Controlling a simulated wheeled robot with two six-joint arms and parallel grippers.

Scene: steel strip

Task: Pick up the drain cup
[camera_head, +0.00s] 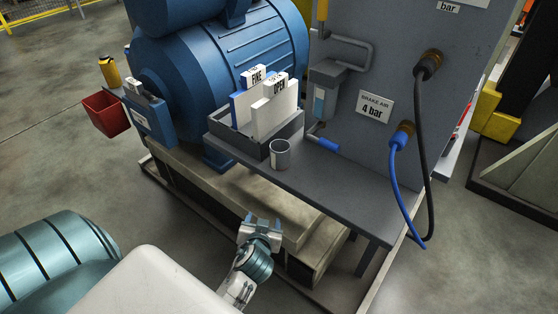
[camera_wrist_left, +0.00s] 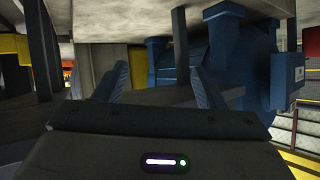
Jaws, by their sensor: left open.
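The drain cup appears to be the small grey cylindrical cup (camera_head: 280,154) standing upright on the grey shelf (camera_head: 325,185), just in front of the grey card box. My left gripper (camera_head: 261,223) is open and empty, in front of the shelf edge and apart from the cup. In the left wrist view, its two fingers (camera_wrist_left: 160,88) stand spread with nothing between them. I cannot make out the cup in that view. My right gripper is not in view.
A grey box (camera_head: 238,146) holds white and blue cards behind the cup. A blue-handled valve (camera_head: 326,144) sits right of it, below the filter bowl (camera_head: 323,95). Blue and black hoses hang at right. A blue motor (camera_head: 220,70) stands behind. The shelf's right part is bare.

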